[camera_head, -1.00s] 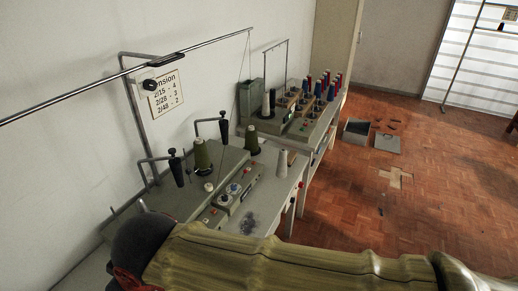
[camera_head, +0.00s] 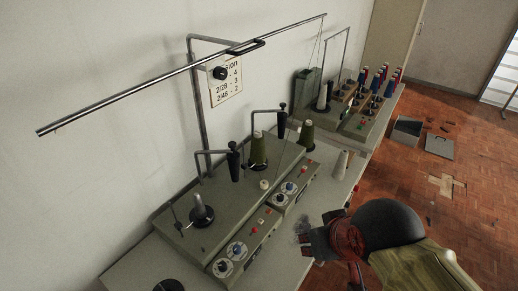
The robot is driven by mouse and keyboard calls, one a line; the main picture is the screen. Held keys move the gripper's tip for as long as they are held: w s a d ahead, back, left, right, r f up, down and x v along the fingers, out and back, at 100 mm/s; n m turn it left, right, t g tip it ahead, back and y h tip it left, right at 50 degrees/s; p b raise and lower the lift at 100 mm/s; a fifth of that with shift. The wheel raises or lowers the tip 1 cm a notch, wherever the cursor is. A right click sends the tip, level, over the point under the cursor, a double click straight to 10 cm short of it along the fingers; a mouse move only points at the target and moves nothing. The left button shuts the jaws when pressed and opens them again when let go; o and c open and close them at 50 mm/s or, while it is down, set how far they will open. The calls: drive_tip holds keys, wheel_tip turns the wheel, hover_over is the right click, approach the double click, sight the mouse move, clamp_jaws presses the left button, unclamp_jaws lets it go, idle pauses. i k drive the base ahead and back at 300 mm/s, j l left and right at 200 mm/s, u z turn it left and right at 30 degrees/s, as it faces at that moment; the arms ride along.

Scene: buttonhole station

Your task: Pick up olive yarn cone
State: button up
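Two olive yarn cones show in the head view. One olive yarn cone (camera_head: 258,151) stands upright on the grey-green machine nearest me, by a black-handled post. Another olive yarn cone (camera_head: 307,136) stands upright on a dark base farther back and to the right. My gripper (camera_head: 306,243) is at the lower middle, over the table's front edge, below and to the right of the nearer cone and apart from both. It points left. Its fingers are small and dark, so I cannot tell whether they are open; no cone shows at them.
Thin posts and a long metal rail (camera_head: 190,77) rise above the machine (camera_head: 215,200). A bare grey spindle (camera_head: 198,208) stands at its near end. A pale cone (camera_head: 341,164) stands on the table (camera_head: 125,268). A second machine with several coloured spools is behind. Open boxes (camera_head: 406,130) lie on the floor.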

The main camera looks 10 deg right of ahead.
sight(257, 151)
drive_tip(key=i+l, duration=0.25)
drive_tip(key=i+l+u, duration=0.15)
drive_tip(key=l, duration=0.35)
drive_tip(key=i+l, duration=0.3)
drive_tip(key=i+l+u, duration=0.15)
drive_tip(key=l, duration=0.35)
